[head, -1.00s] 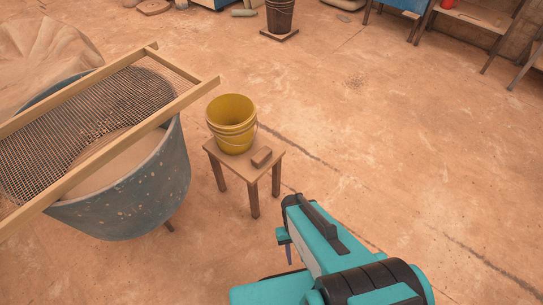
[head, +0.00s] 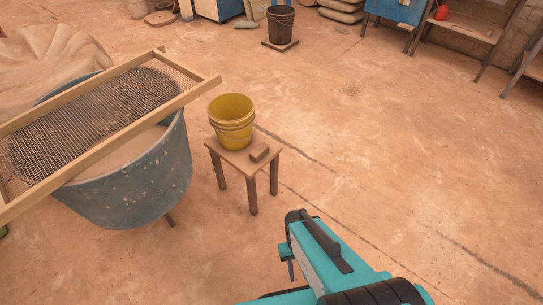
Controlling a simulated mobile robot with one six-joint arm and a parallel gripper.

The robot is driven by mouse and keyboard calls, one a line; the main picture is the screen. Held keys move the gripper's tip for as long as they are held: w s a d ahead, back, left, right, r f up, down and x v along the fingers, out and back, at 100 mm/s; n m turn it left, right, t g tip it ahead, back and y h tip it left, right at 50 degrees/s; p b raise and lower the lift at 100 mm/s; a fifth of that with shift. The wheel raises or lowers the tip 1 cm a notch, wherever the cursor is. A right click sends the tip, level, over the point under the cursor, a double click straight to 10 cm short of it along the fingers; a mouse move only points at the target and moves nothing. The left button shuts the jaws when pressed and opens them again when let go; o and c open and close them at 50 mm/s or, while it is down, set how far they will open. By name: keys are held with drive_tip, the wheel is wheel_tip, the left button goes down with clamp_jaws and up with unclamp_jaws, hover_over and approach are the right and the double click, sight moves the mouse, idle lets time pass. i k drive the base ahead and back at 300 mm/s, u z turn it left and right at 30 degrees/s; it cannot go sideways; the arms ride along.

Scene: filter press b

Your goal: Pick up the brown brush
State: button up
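The brown brush (head: 260,152) is a small brown block shape lying on a small wooden stool (head: 236,160), at the stool's right side. A yellow bucket (head: 232,121) stands on the same stool, behind and left of the brush. My gripper (head: 290,268) is low in the head view, in front and to the right of the stool, apart from it. Only a small dark part of its end shows beside my teal arm, so its opening is hidden.
A large blue-grey tub (head: 130,190) with a wood-framed mesh sieve (head: 95,115) across its top stands left of the stool. A dark bucket (head: 280,25) stands at the back. A workbench (head: 468,28) is at the back right. The floor on the right is clear.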

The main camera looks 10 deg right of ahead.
sight(256, 155)
drive_tip(key=z, duration=0.05)
drive_tip(key=k, duration=0.5)
drive_tip(key=u, duration=0.2)
drive_tip(key=i, duration=0.95)
drive_tip(key=u, duration=4.8)
drive_tip(key=i, duration=0.1)
drive_tip(key=z, duration=3.35)
